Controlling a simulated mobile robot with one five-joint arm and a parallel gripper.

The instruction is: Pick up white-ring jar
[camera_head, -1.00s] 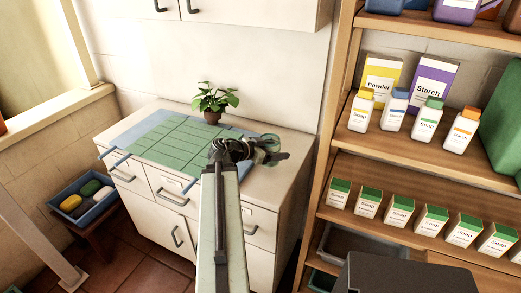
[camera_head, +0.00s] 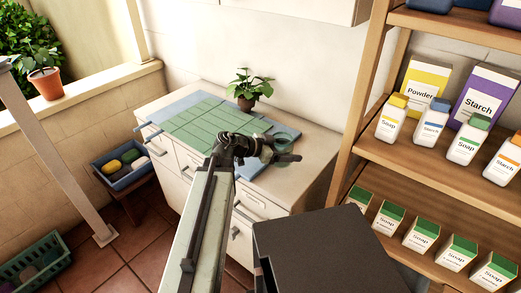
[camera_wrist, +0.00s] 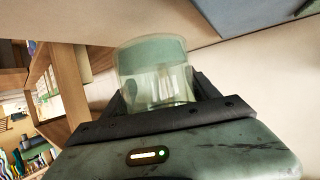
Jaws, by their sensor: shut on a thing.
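A clear glass jar (camera_wrist: 152,60) with a pale greenish, see-through body shows in the wrist view, upright in the picture between the dark jaws of my gripper (camera_wrist: 155,100). My gripper is shut on it. In the head view my gripper (camera_head: 283,148) is over the right part of the white cabinet top, and the jar (camera_head: 286,138) shows as a greenish round shape at its fingers. A white ring on it is not clear. I cannot tell whether its base touches the cabinet top.
A green tiled mat (camera_head: 207,123) and a potted plant (camera_head: 248,88) stand on the cabinet (camera_head: 313,150). A wooden shelf (camera_head: 435,170) with soap, starch and powder packs rises at the right. A blue crate (camera_head: 125,165) sits on a stool at the left; a green basket (camera_head: 35,262) is lower left.

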